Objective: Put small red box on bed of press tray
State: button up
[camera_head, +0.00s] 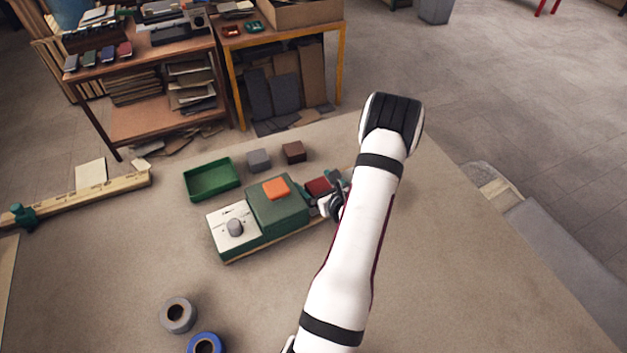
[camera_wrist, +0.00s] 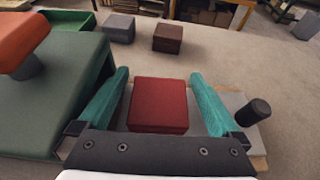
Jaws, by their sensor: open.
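The small red box (camera_wrist: 158,103) sits flat on the grey bed of the press tray (camera_wrist: 197,123), beside the green press. It also shows in the head view (camera_head: 319,186), partly beside my arm. My gripper (camera_wrist: 158,77) is open, with one teal finger on each side of the box. Small gaps show between the fingers and the box sides. In the head view my gripper (camera_head: 337,192) is at the right end of the press, largely hidden by my arm.
The green press body (camera_head: 277,208) with its orange pad (camera_head: 276,188) stands close to my left finger. Grey (camera_head: 259,160) and brown (camera_head: 293,152) boxes and a green tray (camera_head: 211,179) lie behind. Tape rolls (camera_head: 178,315) lie in front.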

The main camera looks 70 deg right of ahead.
jog(key=v, duration=1.1)
